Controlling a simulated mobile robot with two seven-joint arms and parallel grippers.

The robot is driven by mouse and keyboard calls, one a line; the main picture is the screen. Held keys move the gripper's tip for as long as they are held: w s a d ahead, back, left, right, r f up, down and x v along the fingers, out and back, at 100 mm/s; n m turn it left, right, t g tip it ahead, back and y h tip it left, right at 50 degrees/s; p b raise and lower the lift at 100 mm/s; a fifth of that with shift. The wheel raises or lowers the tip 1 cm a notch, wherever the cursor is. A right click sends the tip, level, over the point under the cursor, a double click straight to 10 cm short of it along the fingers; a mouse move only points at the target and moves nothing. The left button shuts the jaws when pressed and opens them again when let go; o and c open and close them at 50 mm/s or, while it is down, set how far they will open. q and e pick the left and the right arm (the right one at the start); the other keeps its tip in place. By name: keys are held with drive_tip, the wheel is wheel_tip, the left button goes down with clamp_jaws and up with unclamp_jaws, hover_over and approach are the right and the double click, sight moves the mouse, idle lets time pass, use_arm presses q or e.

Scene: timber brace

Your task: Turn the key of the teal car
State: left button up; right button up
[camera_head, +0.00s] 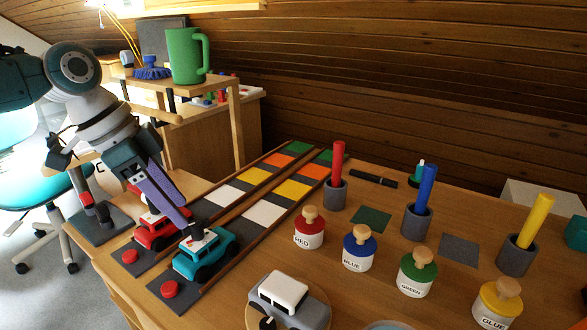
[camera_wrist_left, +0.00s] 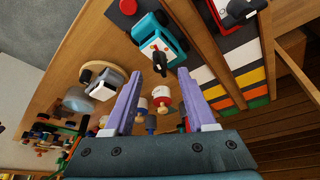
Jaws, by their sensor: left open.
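The teal car (camera_head: 212,256) stands on the near end of a dark track lane, behind a red button. It also shows in the left wrist view (camera_wrist_left: 172,38). A dark key (camera_wrist_left: 159,62) sticks out of its white and red roof panel. My left gripper (camera_head: 190,232) reaches down from the left, its purple fingers at the teal car's roof. In the left wrist view its fingers (camera_wrist_left: 158,73) are open, with the key showing between the two tips. I cannot tell whether they touch it. My right gripper is not in view.
A red car (camera_head: 152,232) stands close beside the teal one, under my left arm. A grey and white car (camera_head: 287,297) sits on a round wooden stand in front. Labelled jars, such as the red one (camera_head: 309,232), and coloured cylinders in grey holders fill the right side.

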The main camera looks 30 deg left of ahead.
use_arm(q)
drive_tip(key=v, duration=0.5)
drive_tip(key=shift+s+r+p, duration=0.1)
drive_tip(key=shift+r+p, duration=0.1)
drive_tip(key=shift+p, duration=0.1)
drive_tip(key=n+t+b, duration=0.2)
drive_tip(key=n+t, duration=0.4)
drive_tip(key=t, duration=0.4)
approach(195, 223)
drive_tip(key=b+x, duration=0.4)
drive_tip(key=x, duration=0.6)
drive_tip(key=shift+f, duration=0.2)
clamp_jaws()
